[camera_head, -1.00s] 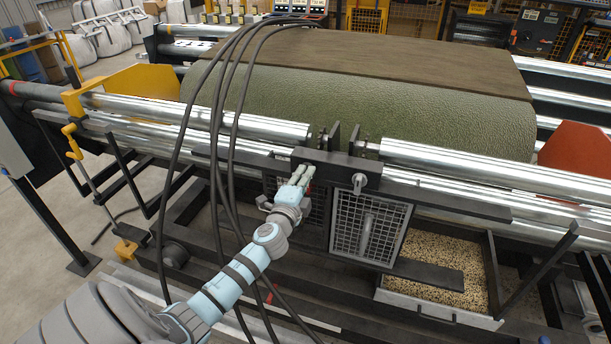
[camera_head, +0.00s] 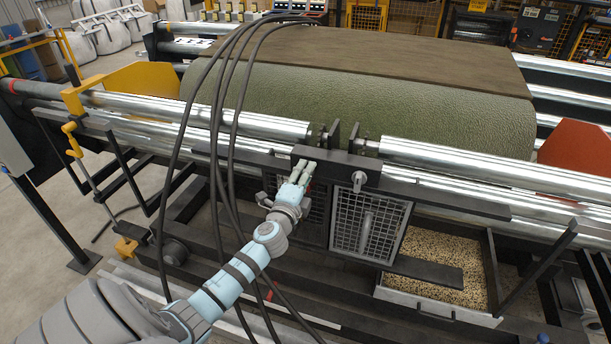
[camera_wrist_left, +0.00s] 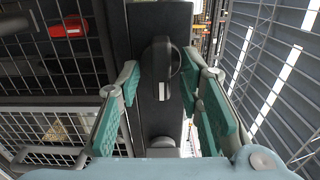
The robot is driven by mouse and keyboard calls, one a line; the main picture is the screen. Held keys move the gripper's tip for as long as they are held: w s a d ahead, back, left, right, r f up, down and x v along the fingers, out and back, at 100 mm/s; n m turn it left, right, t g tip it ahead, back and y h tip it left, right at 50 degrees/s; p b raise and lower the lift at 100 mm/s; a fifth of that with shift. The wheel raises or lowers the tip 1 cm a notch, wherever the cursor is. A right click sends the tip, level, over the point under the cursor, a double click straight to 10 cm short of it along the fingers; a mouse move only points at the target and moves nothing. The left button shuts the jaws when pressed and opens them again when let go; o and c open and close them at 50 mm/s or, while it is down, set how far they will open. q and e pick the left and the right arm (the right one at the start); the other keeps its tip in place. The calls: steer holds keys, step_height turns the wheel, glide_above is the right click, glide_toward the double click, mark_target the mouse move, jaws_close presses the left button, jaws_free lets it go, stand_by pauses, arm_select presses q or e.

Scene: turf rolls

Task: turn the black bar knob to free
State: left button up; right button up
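The black bar knob (camera_wrist_left: 161,66) stands upright on a dark panel (camera_wrist_left: 148,22) in the left wrist view. My left gripper (camera_head: 303,168) is at the front of the dark crossbar in the head view, where it hides the knob. In the left wrist view its teal-padded fingers are spread, one on each side of the knob, with gaps visible. I cannot tell how far the fingertips are from the panel. My right gripper is in neither view.
A silver lever (camera_head: 359,181) sits on the crossbar to the right. Wire mesh guards (camera_head: 370,228) hang below. Black cables (camera_head: 233,110) loop above my left arm. Chrome rollers (camera_head: 460,160) and a green turf roll (camera_head: 400,105) lie behind. A grain-filled tray (camera_head: 440,312) is at lower right.

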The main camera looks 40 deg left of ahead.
arm_select(q)
steer(key=v, duration=1.2)
steer(key=shift+w, duration=0.1)
